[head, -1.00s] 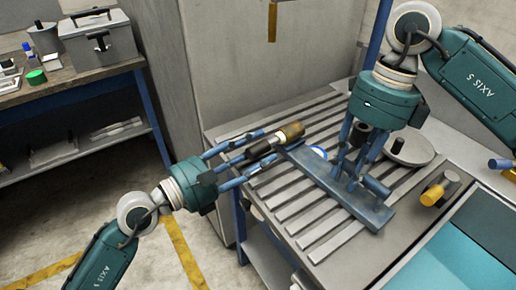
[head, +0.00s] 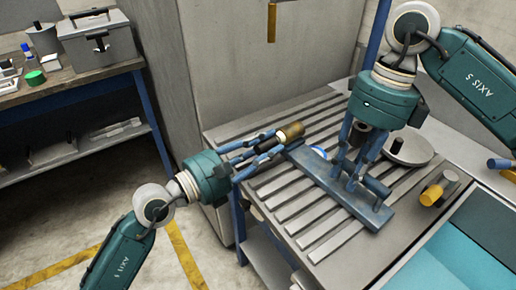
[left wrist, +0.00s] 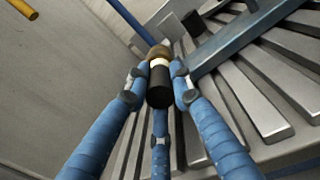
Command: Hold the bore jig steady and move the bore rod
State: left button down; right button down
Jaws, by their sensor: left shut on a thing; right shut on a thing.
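The bore rod (head: 291,132) has a brass end, a white band and a black section. It lies tilted above the slotted table's left part, and its brass end points away in the left wrist view (left wrist: 159,52). My left gripper (head: 274,143) is shut on the bore rod, its fingers on both sides of it. The bore jig (head: 372,213) is a long blue-grey bar lying on the slotted table. My right gripper (head: 355,180) comes down from above and is shut on the bore jig. Its fingers hide part of the bar.
The slotted table (head: 285,213) has bare slats left of the jig. A grey round disc (head: 408,150) with a black knob and a yellow-ended cylinder (head: 434,193) stand at the right. A teal tray (head: 430,270) is at front right. A workbench (head: 75,82) stands at far left.

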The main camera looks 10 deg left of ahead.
pick_arm(q)
jog(key=shift+w+d+r, duration=0.1)
jog(key=shift+w+d, duration=0.3)
jog(key=shift+w, duration=0.05)
pick_arm(e)
jog(key=shift+a, duration=0.1)
pick_arm(q)
jog(key=c, duration=1.5)
grip_release()
jog(key=shift+s+a, duration=0.1)
pick_arm(e)
jog(key=shift+r, duration=0.1)
pick_arm(q)
jog(key=shift+v, duration=5.95)
pick_arm(e)
jog(key=c, duration=1.3)
grip_release()
